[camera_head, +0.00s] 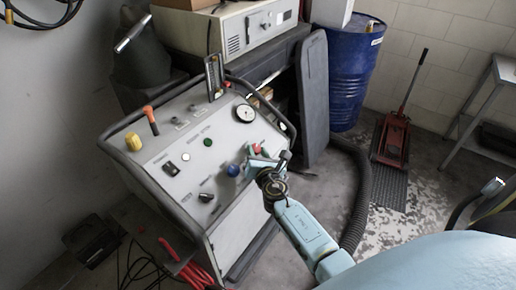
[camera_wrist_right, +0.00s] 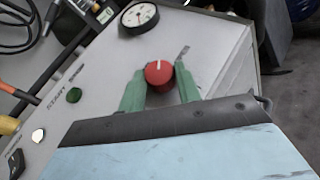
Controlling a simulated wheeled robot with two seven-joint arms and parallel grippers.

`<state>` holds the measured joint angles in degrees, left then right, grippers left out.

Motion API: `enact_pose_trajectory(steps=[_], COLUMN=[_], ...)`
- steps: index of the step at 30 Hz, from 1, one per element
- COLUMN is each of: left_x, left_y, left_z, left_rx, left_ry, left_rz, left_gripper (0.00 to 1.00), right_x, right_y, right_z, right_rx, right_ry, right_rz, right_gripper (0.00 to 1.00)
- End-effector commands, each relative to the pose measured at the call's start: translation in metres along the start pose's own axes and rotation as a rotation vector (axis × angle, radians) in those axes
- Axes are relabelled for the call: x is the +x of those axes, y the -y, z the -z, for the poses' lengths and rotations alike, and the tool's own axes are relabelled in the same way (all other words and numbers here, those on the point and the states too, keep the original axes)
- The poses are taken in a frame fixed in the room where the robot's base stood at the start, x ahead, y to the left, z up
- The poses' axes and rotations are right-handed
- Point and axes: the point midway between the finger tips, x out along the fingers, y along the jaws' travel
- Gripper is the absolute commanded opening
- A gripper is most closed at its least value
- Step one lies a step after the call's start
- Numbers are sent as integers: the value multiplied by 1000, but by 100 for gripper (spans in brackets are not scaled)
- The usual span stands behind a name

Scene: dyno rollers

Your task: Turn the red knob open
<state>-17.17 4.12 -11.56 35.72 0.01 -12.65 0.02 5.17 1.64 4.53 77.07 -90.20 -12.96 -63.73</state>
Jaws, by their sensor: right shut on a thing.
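The red knob (camera_wrist_right: 158,75) has a white pointer line and sits on the sloped face of the control panel (camera_head: 160,185), near its right side. My right gripper (camera_wrist_right: 158,82) has its two green fingers on either side of the knob and is shut on it. In the head view my right gripper (camera_head: 262,158) reaches the panel from the lower right, and a little of the red knob (camera_head: 256,148) shows beside it. My left gripper is not in view.
A round gauge (camera_head: 244,113) stands above the knob. A blue knob (camera_head: 233,170), a green button (camera_head: 208,142) and orange and yellow levers are to the left. A black rail edges the panel. A blue drum (camera_head: 345,75) and red jack (camera_head: 392,140) stand at right.

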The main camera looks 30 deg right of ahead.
Motion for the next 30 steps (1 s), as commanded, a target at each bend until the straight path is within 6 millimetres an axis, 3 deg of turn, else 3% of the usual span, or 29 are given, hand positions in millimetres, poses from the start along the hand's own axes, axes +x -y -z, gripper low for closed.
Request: enact_pose_trajectory(steps=[12,30], left_x=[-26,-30], left_y=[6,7], left_z=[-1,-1], left_rx=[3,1], left_ry=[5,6], left_rz=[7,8], left_gripper=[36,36], right_x=[0,1], right_y=[-6,-6], right_z=[-2,-1], right_rx=[109,138], right_ry=[10,14], right_rz=[201,256], right_gripper=[11,11])
